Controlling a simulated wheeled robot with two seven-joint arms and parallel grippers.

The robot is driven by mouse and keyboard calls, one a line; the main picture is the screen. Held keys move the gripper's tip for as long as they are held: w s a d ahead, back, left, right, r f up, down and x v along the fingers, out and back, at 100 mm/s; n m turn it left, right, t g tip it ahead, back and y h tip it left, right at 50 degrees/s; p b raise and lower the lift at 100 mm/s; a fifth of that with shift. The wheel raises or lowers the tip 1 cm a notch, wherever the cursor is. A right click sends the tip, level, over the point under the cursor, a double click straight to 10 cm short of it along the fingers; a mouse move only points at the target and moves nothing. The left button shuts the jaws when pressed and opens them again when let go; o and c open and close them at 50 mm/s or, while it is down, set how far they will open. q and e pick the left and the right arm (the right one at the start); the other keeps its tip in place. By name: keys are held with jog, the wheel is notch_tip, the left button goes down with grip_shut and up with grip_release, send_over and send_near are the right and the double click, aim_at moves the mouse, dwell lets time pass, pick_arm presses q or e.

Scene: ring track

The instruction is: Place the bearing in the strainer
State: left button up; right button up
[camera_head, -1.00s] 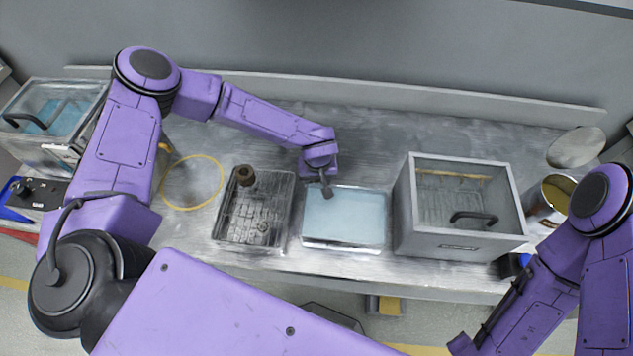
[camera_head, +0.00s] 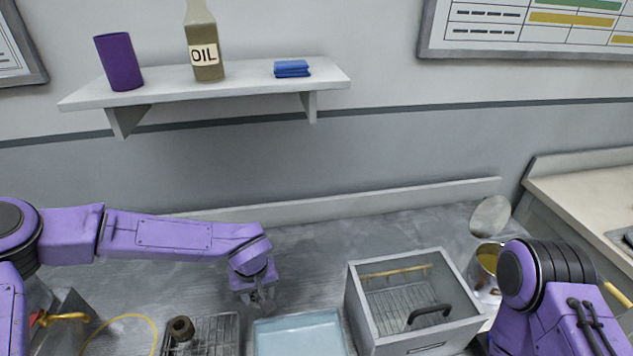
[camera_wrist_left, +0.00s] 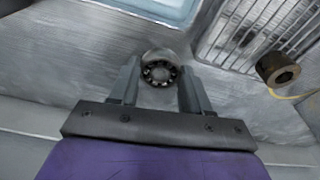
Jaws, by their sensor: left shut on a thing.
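My left gripper (camera_head: 262,300) is at the back left corner of a shallow tray of pale blue liquid (camera_head: 300,334). In the left wrist view its two fingers (camera_wrist_left: 160,90) are shut on a round metal bearing (camera_wrist_left: 160,72) with a dark ring of balls. The bearing is too small to make out in the head view. A grey open box (camera_head: 415,300) stands right of the tray, with a wire basket (camera_head: 402,308) and a black handle inside; this basket looks like the strainer. My right arm shows at the right, but its gripper is out of view.
A dark rack tray (camera_head: 215,335) with a brown bushing (camera_head: 182,328) stands left of the blue tray. A yellow hose loop (camera_head: 125,320) lies farther left. A metal pot (camera_head: 487,262) stands right of the box. A wall shelf (camera_head: 210,88) holds an oil bottle (camera_head: 203,45).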

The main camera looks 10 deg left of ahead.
aim_at(252, 294)
pick_arm(q)
jog(key=m, duration=0.1)
jog(key=s+r+m, duration=0.1)
jog(key=m, duration=0.1)
jog(key=shift+s+a+b, duration=0.2)
jog(key=shift+b, duration=0.2)
jog(key=shift+m+h, duration=0.3)
jog(key=shift+m, duration=0.5)
jog(key=r, duration=0.1)
jog(key=w+r+b, duration=0.1)
jog(key=r, duration=0.1)
jog(key=a+r+b, duration=0.1)
jog(key=r, duration=0.1)
jog(key=shift+w+a, duration=0.1)
jog(key=shift+w, duration=0.05)
jog(key=shift+w+r, duration=0.15)
jog(key=shift+r, duration=0.25)
